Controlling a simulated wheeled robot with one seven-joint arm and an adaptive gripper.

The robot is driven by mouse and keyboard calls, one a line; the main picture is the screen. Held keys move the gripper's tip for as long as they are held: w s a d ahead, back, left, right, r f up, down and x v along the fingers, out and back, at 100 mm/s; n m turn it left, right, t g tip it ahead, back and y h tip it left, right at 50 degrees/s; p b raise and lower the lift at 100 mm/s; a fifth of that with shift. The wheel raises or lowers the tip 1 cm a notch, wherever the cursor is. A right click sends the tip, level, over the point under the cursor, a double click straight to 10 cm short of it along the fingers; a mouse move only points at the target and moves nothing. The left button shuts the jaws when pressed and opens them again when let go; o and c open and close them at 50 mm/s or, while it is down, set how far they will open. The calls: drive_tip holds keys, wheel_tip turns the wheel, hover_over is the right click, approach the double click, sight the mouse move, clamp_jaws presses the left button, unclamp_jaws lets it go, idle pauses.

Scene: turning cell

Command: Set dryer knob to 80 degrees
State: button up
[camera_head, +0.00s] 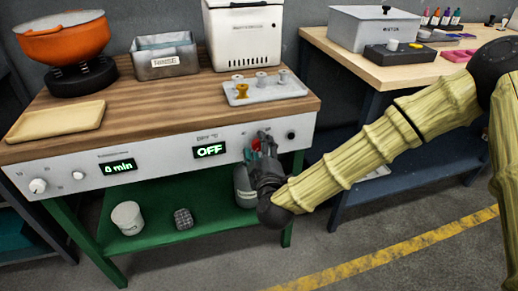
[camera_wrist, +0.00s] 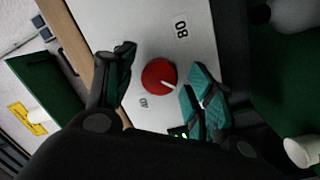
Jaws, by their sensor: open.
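The red dryer knob (camera_wrist: 156,75) sits on the white front panel (camera_wrist: 205,38). Its white pointer aims to the lower right in the wrist view, not at the printed 80 above right; another printed label, seemingly 40, lies below left. My gripper (camera_wrist: 160,72) is open, with teal-padded fingers on either side of the knob. The left finger stands apart from it; the right one is close to the pointer, and I cannot tell whether it touches. In the head view the knob (camera_head: 254,144) shows partly behind my gripper (camera_head: 262,146). The dryer display (camera_head: 209,151) reads OFF.
Another display (camera_head: 119,166) reads 0 min, with a white knob (camera_head: 38,186) at the panel's left. A black button (camera_head: 291,135) is just right of my gripper. A grey tray with spools (camera_head: 290,90) stands above on the wooden top. A grey container (camera_head: 244,186) is below.

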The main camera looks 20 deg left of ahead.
drive_tip(key=c, duration=1)
drive_tip(key=shift+c, duration=0.3)
drive_tip(key=shift+r+p, duration=0.1)
drive_tip(key=shift+p, duration=0.2)
